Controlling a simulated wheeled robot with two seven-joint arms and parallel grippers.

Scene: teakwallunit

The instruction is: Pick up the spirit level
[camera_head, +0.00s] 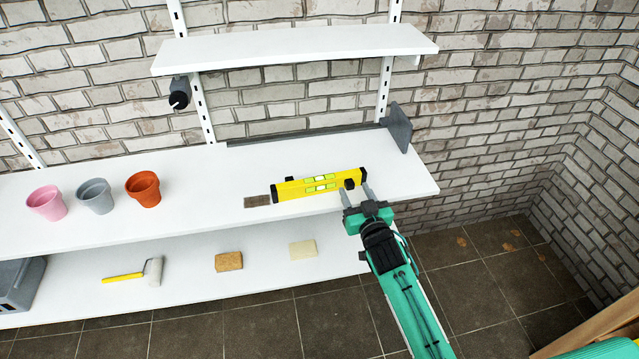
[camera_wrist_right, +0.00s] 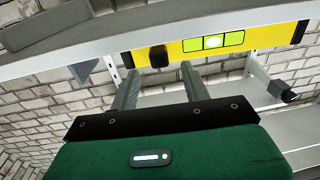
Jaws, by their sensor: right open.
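The yellow spirit level (camera_head: 300,188) with black ends and green vial windows lies on the middle white shelf, near its front edge toward the right. It also shows across the top of the right wrist view (camera_wrist_right: 270,38). My right gripper (camera_head: 357,192) is open and empty at the right end of the level, at the shelf's front edge. In the right wrist view, its two grey fingers (camera_wrist_right: 160,82) point toward the level, with a black knob on the level between them. Whether a finger touches the level, I cannot tell. My left gripper is not in view.
A brown block (camera_head: 257,201) lies just left of the level. Pink (camera_head: 46,203), grey (camera_head: 95,196) and orange (camera_head: 143,189) pots stand further left. A grey upright plate (camera_head: 397,128) stands behind right. The lower shelf (camera_head: 190,272) holds a roller and sponges.

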